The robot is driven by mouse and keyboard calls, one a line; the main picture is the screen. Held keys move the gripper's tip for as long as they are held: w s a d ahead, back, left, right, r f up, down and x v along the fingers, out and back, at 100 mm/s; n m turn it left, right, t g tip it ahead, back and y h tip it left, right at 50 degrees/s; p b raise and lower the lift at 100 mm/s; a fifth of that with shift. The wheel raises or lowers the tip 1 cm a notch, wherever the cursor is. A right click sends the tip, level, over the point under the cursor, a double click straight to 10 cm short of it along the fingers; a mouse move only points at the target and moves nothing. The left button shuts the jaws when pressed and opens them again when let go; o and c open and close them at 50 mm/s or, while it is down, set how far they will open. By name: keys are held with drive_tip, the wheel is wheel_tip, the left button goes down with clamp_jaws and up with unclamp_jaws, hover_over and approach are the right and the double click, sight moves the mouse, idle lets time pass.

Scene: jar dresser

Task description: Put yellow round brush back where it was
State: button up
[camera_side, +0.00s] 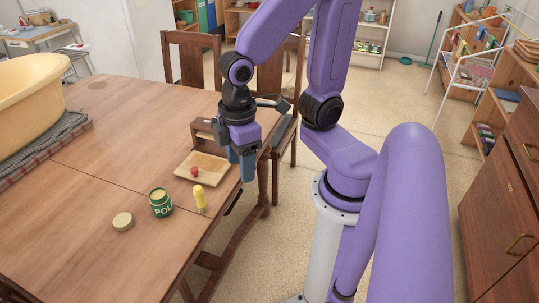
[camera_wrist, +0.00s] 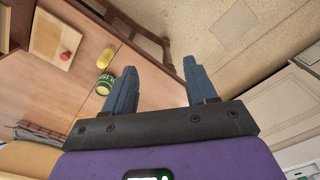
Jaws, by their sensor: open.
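The yellow round brush (camera_side: 200,201) stands on the wooden table near its edge, to the right of a green polish jar (camera_side: 161,204). It also shows in the wrist view (camera_wrist: 106,58), left of my fingers. The jar looks open, with yellowish contents; a pale round lid (camera_side: 122,222) lies to its left. A shallow wooden tray (camera_side: 213,165) lies behind the brush, with a small red-topped thing (camera_side: 194,171) at its left side. My gripper (camera_side: 241,170) points down at the tray's right end, near the table edge. It is open and empty, apart from the brush.
A brown wooden box (camera_side: 205,130) stands behind the tray, close to my gripper. A large yellow tub (camera_side: 35,90) sits on a dark cloth at the left. Chairs (camera_side: 191,55) stand behind the table. The table's middle is clear.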

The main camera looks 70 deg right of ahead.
drive_tip(key=s+d+r+n, duration=0.1)
drive_tip(key=s+r+n, duration=0.1)
drive_tip(key=s, duration=0.4)
drive_tip(key=shift+d, duration=0.15)
drive_tip(key=shift+w, duration=0.1)
idle(0.8)
